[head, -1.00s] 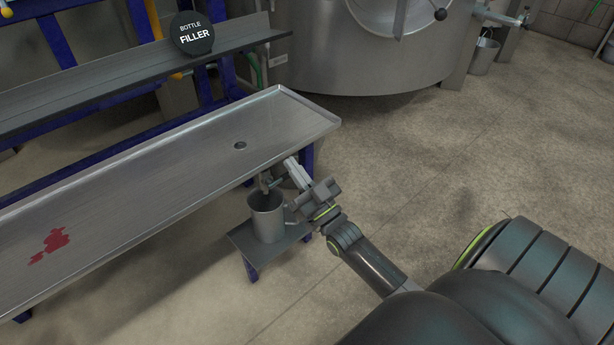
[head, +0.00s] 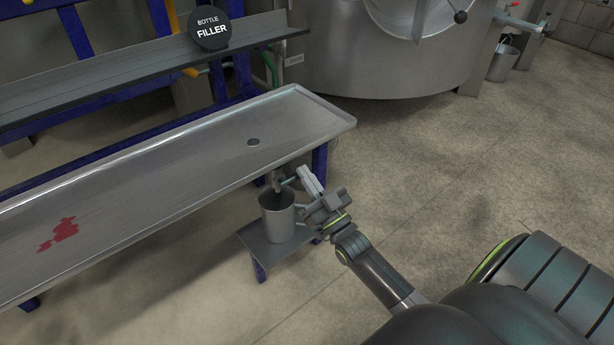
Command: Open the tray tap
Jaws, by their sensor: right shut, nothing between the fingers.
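The long steel tray (head: 170,185) runs from the left to the centre, with a round drain hole (head: 253,142) near its right end. The tray tap (head: 277,182) hangs under that end, small and partly hidden, above a metal jug (head: 277,219). My right gripper (head: 305,171) is shut and empty. Its fingertips are beside the tap, just right of it and below the tray's edge. Whether they touch the tap's handle I cannot tell. My left gripper is out of view.
The jug stands on a low shelf (head: 262,250). A red stain (head: 62,232) lies on the tray's left part. A ledge with a "Bottle Filler" sign (head: 209,27) is behind. A large steel vat (head: 370,60) stands at the back, with a bucket (head: 502,62) beside it. The floor at right is clear.

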